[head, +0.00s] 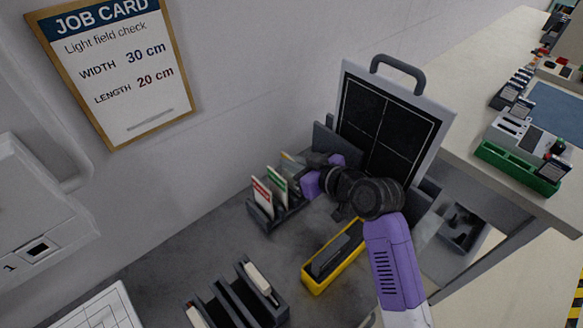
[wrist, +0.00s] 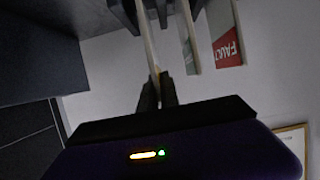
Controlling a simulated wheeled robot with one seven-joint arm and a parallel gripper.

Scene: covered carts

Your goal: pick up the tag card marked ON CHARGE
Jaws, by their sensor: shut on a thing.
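My gripper (head: 298,165) is at the dark card rack (head: 268,222) against the wall. In the wrist view its two fingers (wrist: 157,92) are shut on a tag card (wrist: 147,42), seen edge-on. The held card's marking is turned away, so I cannot read it. Its far end is still at the dark rack slots (wrist: 118,14). Beside it stand a green-marked card (head: 277,187) and a red-marked card (head: 262,197). The wrist view shows the green-marked card (wrist: 188,42) nearer and the red one (wrist: 227,38) reading FAULT.
A black panel with a handle (head: 393,112) stands right behind my gripper. A yellow tray (head: 318,286) and a dark slotted holder (head: 225,310) are in front. A green tray (head: 515,168) is on the right bench. A job card board (head: 135,95) hangs on the wall.

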